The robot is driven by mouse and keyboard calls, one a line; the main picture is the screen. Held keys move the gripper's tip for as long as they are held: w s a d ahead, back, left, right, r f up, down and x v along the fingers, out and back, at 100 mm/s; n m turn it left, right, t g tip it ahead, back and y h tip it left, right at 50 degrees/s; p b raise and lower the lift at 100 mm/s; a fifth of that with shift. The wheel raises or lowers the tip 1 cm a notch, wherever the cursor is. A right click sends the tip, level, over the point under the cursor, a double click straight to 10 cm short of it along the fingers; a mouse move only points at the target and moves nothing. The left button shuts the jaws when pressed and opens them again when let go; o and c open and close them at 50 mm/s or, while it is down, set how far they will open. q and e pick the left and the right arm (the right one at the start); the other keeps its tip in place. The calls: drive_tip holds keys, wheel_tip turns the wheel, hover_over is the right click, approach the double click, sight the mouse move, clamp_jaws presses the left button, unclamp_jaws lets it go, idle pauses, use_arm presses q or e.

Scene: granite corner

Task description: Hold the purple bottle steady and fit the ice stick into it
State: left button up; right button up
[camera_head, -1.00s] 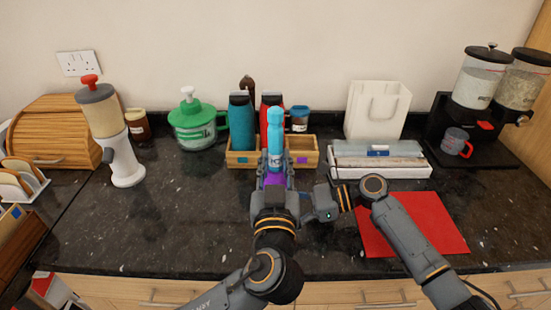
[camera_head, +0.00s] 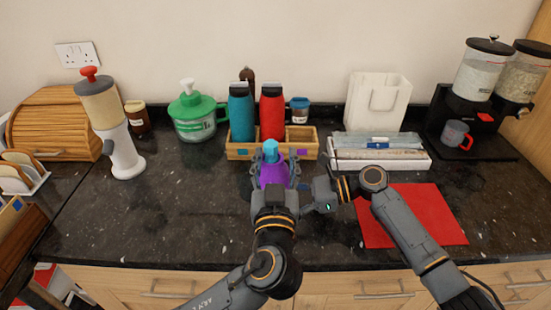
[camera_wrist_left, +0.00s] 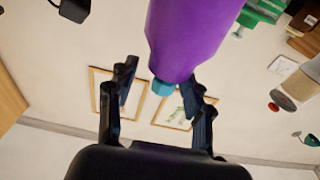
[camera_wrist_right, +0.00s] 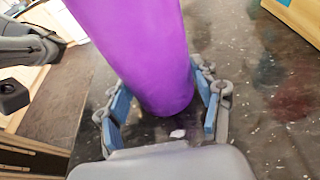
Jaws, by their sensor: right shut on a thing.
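The purple bottle (camera_head: 273,175) is upright just above or on the counter in front of the wooden caddy. My right gripper (camera_wrist_right: 160,105) is shut on its lower part, one finger on each side. The light blue ice stick (camera_head: 270,151) is mostly inside the bottle; only a short end shows out of the mouth, also in the left wrist view (camera_wrist_left: 162,87). My left gripper (camera_wrist_left: 160,95) is open, with its fingers spread on either side of the stick end and apart from it. The left gripper hides part of the bottle in the head view.
The caddy (camera_head: 240,151) holds a teal bottle (camera_head: 241,115) and a red bottle (camera_head: 272,113) close behind. A red mat (camera_head: 425,215) lies right, partly under my right arm. A white tray (camera_head: 385,162) stands behind it.

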use_arm(q)
drive_tip(key=shift+f, duration=0.3)
drive_tip(key=shift+s+f, duration=0.1)
drive_tip(key=shift+s, duration=0.25)
drive_tip(key=s, duration=1.1)
drive_tip(key=shift+f, duration=0.35)
use_arm(e)
drive_tip(key=shift+w, duration=0.1)
drive_tip(key=o, duration=0.9)
drive_tip(key=shift+o, duration=0.2)
